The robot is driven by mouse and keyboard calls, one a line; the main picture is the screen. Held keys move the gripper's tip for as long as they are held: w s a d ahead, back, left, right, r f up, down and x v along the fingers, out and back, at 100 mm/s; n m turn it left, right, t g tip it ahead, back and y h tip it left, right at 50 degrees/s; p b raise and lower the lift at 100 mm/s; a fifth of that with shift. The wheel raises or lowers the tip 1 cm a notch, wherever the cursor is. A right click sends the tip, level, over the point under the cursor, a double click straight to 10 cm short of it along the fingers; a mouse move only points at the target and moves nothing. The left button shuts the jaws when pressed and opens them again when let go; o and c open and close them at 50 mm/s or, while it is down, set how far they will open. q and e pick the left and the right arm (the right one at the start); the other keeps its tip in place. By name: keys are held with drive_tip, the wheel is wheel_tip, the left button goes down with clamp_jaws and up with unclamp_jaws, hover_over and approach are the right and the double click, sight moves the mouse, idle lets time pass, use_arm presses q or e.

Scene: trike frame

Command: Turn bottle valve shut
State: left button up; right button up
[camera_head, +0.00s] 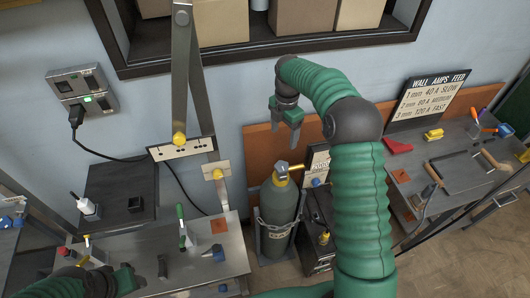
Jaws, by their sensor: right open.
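The gas bottle (278,204) is a grey-green cylinder standing upright in a dark metal holder near the wall. Its brass-yellow valve (282,173) sits on top, with a handle-like part sticking out to the right. My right gripper (284,130) is open, points down and shows above the valve in the picture, apart from it. Nothing is between its fingers. My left gripper (127,280) is low at the left by the metal bench; how far its jaws are open is unclear. The lower bottle is partly hidden by the holder.
A dark welder box (317,228) stands just right of the bottle, partly behind my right arm. The left metal bench (215,268) carries small tools. The right workbench (460,170) holds tools and a sign (432,95). A shelf with boxes (305,16) is above.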

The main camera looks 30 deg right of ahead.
wheel_tip(320, 180, down, 4)
drive_tip(key=s, duration=0.1)
drive_tip(key=p, duration=0.2)
hover_over(282, 165)
wheel_tip(282, 165, down, 7)
drive_tip(key=shift+f, duration=0.1)
drive_tip(key=f, duration=0.4)
drive_tip(key=shift+a+p, duration=0.3)
drive_tip(key=shift+p, duration=0.1)
drive_tip(key=shift+s+f, duration=0.2)
drive_tip(key=shift+f, duration=0.1)
drive_tip(key=shift+d+f, duration=0.1)
drive_tip(key=shift+w+d+f, duration=0.1)
drive_tip(key=shift+d+f, duration=0.1)
drive_tip(key=shift+d, duration=0.05)
drive_tip(key=shift+c, duration=0.9)
drive_tip(key=shift+a, duration=0.1)
drive_tip(key=c, duration=1.2)
use_arm(q)
drive_tip(key=r, duration=0.3)
drive_tip(key=shift+s+d, duration=0.25)
drive_tip(key=shift+d, duration=0.15)
use_arm(e)
drive_tip(key=shift+w, duration=0.1)
